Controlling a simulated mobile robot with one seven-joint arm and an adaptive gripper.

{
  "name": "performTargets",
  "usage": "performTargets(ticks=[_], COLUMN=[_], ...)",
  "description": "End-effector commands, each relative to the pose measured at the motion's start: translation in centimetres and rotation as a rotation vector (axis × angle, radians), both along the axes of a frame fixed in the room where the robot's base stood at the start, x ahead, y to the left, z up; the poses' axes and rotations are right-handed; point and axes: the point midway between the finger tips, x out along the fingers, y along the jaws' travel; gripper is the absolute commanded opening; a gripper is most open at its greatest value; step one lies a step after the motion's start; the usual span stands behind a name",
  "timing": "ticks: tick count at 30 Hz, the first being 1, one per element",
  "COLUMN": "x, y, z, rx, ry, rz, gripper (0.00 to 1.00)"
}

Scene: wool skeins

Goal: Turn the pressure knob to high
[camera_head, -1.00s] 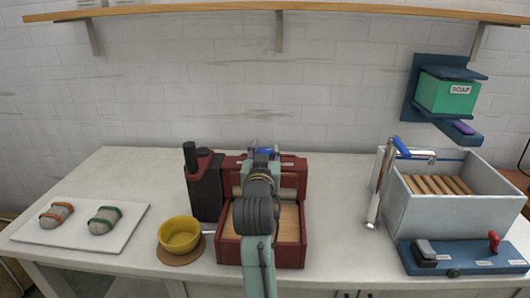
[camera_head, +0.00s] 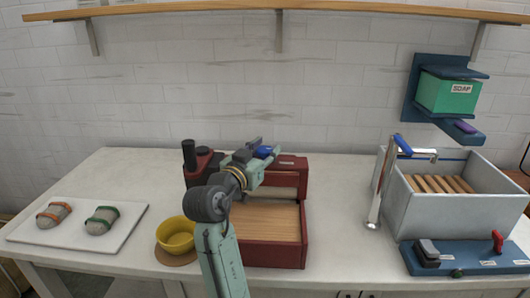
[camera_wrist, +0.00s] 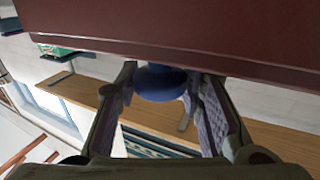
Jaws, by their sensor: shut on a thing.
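The red press-like machine (camera_head: 290,165) stands mid-counter, with a wooden board (camera_head: 275,222) in its open front. A blue knob (camera_head: 265,152) shows at its top, beside my gripper (camera_head: 252,149). In the wrist view the blue knob (camera_wrist: 160,82) sits between the two fingers of my gripper (camera_wrist: 165,92), close under the machine's dark red body (camera_wrist: 190,35). My gripper is shut on the knob. Any pointer or marks on the knob are hidden or too small to read.
A white tray (camera_head: 75,246) with two wrapped bundles lies farther left. A grey sink (camera_head: 440,210) and a blue control panel (camera_head: 465,257) are at the right.

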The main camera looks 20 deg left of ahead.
Motion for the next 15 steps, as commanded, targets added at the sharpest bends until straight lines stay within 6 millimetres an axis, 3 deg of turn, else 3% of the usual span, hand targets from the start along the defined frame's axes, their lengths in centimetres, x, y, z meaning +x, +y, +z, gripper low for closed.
performTargets(ticks=[4, 5, 12, 15], x=[0.01, 0.01, 0.00, 0.01], y=[-0.05, -0.05, -0.04, -0.03], z=[-0.05, -0.05, -0.03, -0.02], rx=[-0.001, -0.001, -0.001, -0.001], ry=[0.002, 0.002, 0.001, 0.001], rz=[0.000, 0.000, 0.001, 0.001], gripper=[0.07, 0.37, 0.53, 0.55])
